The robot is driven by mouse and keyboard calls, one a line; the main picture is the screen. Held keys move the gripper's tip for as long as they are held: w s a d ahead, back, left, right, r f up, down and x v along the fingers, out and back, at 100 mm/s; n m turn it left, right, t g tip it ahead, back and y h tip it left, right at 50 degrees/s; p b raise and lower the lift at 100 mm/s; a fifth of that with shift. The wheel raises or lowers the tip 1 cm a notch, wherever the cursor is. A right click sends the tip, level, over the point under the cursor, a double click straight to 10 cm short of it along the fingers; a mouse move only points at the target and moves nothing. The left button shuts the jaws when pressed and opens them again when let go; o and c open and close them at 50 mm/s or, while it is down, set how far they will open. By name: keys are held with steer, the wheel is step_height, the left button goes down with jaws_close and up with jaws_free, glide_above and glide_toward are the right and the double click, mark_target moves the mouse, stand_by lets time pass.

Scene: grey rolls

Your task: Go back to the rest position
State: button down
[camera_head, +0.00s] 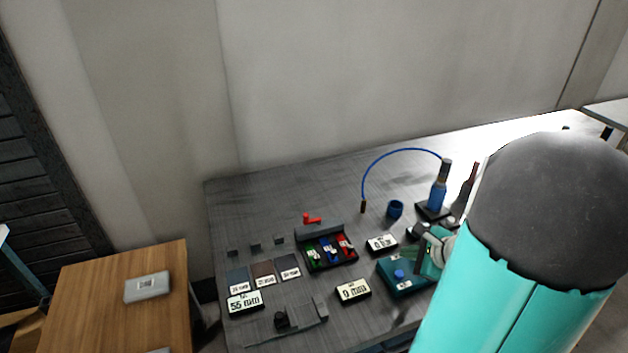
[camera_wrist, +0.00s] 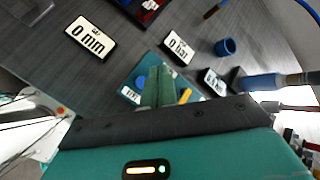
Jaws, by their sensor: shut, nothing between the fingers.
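My gripper (camera_head: 428,257) hangs over the right part of the grey table (camera_head: 340,190), with my teal and black arm in front of it at the right. In the wrist view its green fingers (camera_wrist: 160,88) are together with nothing between them. They are above a teal box with a blue button (camera_head: 398,274), which also shows in the wrist view (camera_wrist: 130,92). The fingers hide part of this box, and I cannot tell whether they touch it.
Displays reading in mm (camera_head: 353,290) and bar (camera_head: 382,244) stand near the box. A blue cup (camera_head: 395,209) and a blue bottle-like tool (camera_head: 438,190) with a looping hose stand behind. A tray of coloured parts (camera_head: 327,250) lies left. A wooden table (camera_head: 110,300) is at lower left.

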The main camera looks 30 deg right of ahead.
steer(key=w+a+r+n+g+y, duration=0.1)
steer(key=a+r+n+g, duration=0.1)
steer(key=a+r+n, duration=0.6)
steer(key=w+a+r+n+g+y, duration=0.15)
steer(key=a+n, duration=0.35)
steer(key=a, duration=0.6)
steer(key=s+a+r+n+h, duration=0.3)
steer(key=s+a+r+n, duration=0.4)
steer(key=a+n, duration=0.3)
steer(key=s+n, duration=0.1)
steer(key=n, duration=0.2)
steer(key=shift+a+r, duration=0.25)
steer(key=shift+a, duration=0.05)
